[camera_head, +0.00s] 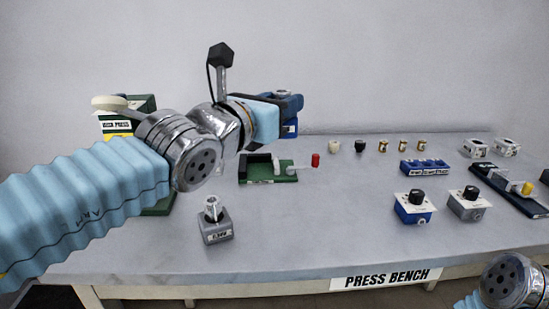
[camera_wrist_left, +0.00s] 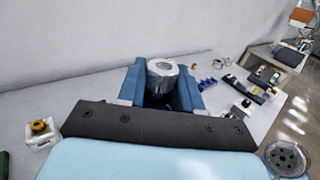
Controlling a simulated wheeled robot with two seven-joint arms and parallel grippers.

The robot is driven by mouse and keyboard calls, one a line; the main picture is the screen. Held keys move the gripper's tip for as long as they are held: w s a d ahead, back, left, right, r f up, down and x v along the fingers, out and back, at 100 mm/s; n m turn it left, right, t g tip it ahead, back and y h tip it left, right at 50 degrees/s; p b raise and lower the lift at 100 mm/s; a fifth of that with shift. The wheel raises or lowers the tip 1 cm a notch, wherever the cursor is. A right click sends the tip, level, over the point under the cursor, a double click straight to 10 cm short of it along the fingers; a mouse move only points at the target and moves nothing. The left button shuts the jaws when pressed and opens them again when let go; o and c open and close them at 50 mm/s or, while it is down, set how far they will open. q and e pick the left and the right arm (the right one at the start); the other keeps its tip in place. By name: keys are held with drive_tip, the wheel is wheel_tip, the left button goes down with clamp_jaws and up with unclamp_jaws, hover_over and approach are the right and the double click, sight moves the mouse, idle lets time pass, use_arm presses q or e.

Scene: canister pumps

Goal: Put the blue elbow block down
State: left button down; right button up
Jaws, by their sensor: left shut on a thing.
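My left gripper (camera_head: 291,104) is raised above the back of the bench, left of the middle, in the head view. It is shut on the blue elbow block (camera_head: 290,131), whose lower part with a white label shows below the fingers. In the left wrist view, the block's silver round top (camera_wrist_left: 162,67) stands up between the two blue fingers (camera_wrist_left: 160,95). The rest of the block is mostly hidden by the gripper. The block appears clear of the bench. My right gripper is out of view; only part of that arm shows at the lower right.
The pale bench (camera_head: 300,230) is bare at its front middle. A grey block with a silver spout (camera_head: 216,222) stands at front left. A green fixture (camera_head: 268,172) with a red-tipped handle lies behind it. Two knobbed boxes (camera_head: 413,207) and a blue rack (camera_head: 425,168) stand right.

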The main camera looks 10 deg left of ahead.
use_arm(q)
drive_tip(key=w+a+f+p, duration=0.1)
drive_tip(key=w+a+f, duration=0.1)
drive_tip(key=w+f, duration=0.2)
drive_tip(key=w+a+f+p, duration=0.2)
drive_tip(key=w+a+f, duration=0.1)
drive_tip(key=w+f, duration=0.1)
drive_tip(key=w+a+f+p, duration=0.1)
drive_tip(key=w+a+f, duration=0.1)
drive_tip(key=w+f, duration=0.2)
drive_tip(key=shift+a+f+p, duration=0.15)
drive_tip(key=shift+f+p, duration=0.15)
drive_tip(key=shift+p, duration=0.05)
drive_tip(key=shift+f, duration=0.15)
drive_tip(key=shift+f+b, duration=0.65)
drive_tip(key=shift+b, duration=0.2)
drive_tip(key=c, duration=0.8)
unclamp_jaws()
drive_tip(key=shift+f, duration=0.15)
